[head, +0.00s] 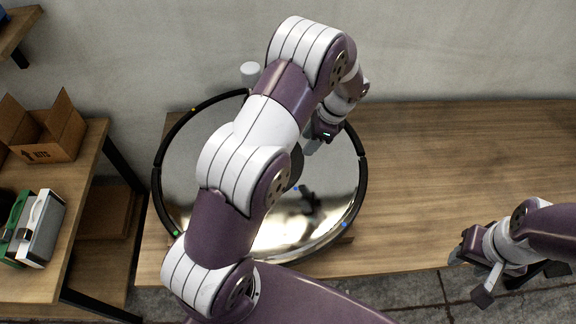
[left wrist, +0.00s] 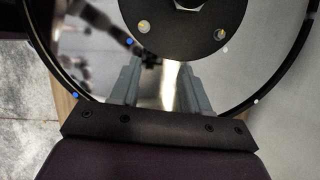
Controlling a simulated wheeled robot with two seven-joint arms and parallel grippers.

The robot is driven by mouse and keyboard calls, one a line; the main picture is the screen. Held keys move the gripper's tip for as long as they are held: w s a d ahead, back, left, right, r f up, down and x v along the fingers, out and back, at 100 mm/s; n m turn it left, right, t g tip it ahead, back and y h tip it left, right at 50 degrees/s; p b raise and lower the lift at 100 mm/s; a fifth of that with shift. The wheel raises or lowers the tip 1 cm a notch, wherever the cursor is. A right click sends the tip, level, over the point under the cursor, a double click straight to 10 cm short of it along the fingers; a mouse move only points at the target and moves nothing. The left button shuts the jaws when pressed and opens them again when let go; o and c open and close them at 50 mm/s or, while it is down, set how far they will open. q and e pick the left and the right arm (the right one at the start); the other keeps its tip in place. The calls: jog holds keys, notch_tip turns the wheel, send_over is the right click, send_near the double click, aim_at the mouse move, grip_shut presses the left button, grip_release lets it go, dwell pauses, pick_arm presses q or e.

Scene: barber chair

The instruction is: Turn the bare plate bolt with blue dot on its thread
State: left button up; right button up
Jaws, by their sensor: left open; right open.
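A shiny round plate (head: 320,210) with a black rim lies on the wooden bench. In the left wrist view its dark hub (left wrist: 180,45) carries two small bolts with yellowish centres. The left bolt (left wrist: 144,27) is next to a blue dot (left wrist: 130,41) on the plate; the right bolt (left wrist: 220,34) is next to a white dot (left wrist: 225,49). Thread details are too small to tell. My left gripper (head: 311,146), also in the left wrist view (left wrist: 160,62), is open and empty, its grey fingers pointing towards the hub. My right gripper (head: 468,277) is open and empty near the bench's front edge.
A large hex nut (left wrist: 190,4) is at the hub's middle. My left arm hides much of the plate in the head view. The wooden bench (head: 450,160) is clear on the right. A side shelf (head: 85,200) holds an open cardboard box (head: 47,135) and cases.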

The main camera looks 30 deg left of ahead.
pick_arm(q)
jog(key=shift+n+g, duration=0.6)
jog(key=shift+n, duration=0.3)
jog(key=s+f+b, duration=0.1)
jog(key=f, duration=0.1)
jog(key=s+a+f+b, duration=0.1)
jog(key=f+b, duration=0.1)
jog(key=s+a+f+b, duration=0.1)
jog(key=f+b, duration=0.1)
jog(key=shift+s, duration=0.35)
jog(key=x, duration=0.4)
jog(key=shift+s+a+f, duration=0.1)
jog(key=shift+f, duration=0.2)
jog(key=shift+s+a+f, duration=0.1)
jog(key=shift+a+f, duration=0.05)
jog(key=shift+f, duration=0.4)
grip_shut()
